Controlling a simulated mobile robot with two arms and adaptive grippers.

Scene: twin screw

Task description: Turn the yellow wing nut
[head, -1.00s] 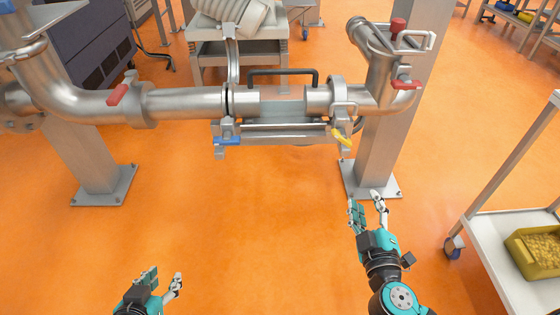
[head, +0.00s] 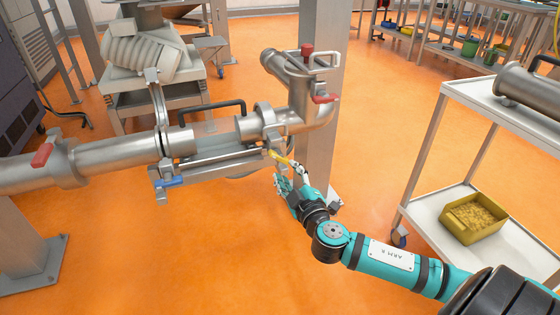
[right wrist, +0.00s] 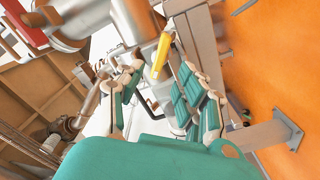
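The yellow wing nut (head: 279,157) sits on the clamp at the right end of the pipe section in the head view. My right gripper (head: 289,175) is just below and beside it, with its fingers reaching up toward it. In the right wrist view the yellow wing nut (right wrist: 161,56) lies between the spread teal-padded fingers of the right gripper (right wrist: 155,88), near the right-hand ones. The fingers stand apart and do not appear closed on it; contact cannot be told. My left gripper is out of view.
A blue wing nut (head: 169,182) is on the left clamp and red handles (head: 322,99) are on the pipe. A black handle (head: 214,109) arches over the pipe section. A white cart (head: 425,215) with a yellow bin (head: 473,218) stands at right. Orange floor below is clear.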

